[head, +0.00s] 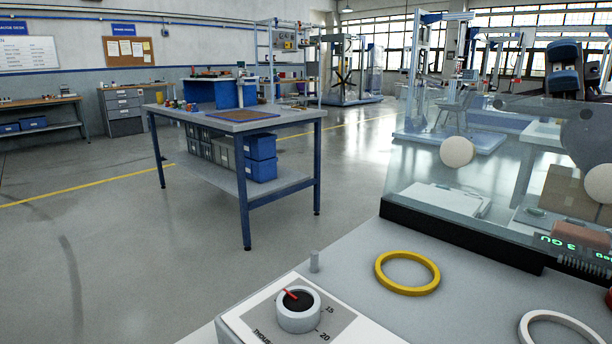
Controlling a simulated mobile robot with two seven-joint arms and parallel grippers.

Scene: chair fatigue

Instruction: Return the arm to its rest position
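My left arm and gripper are not in view.
Below is a grey bench top with a yellow ring (407,272), a white ring (560,328) cut by the edge, and a dial knob (298,309). A clear panel (420,185) stands at its back. A blue-legged table (247,205) stands beyond; floor at left is clear.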

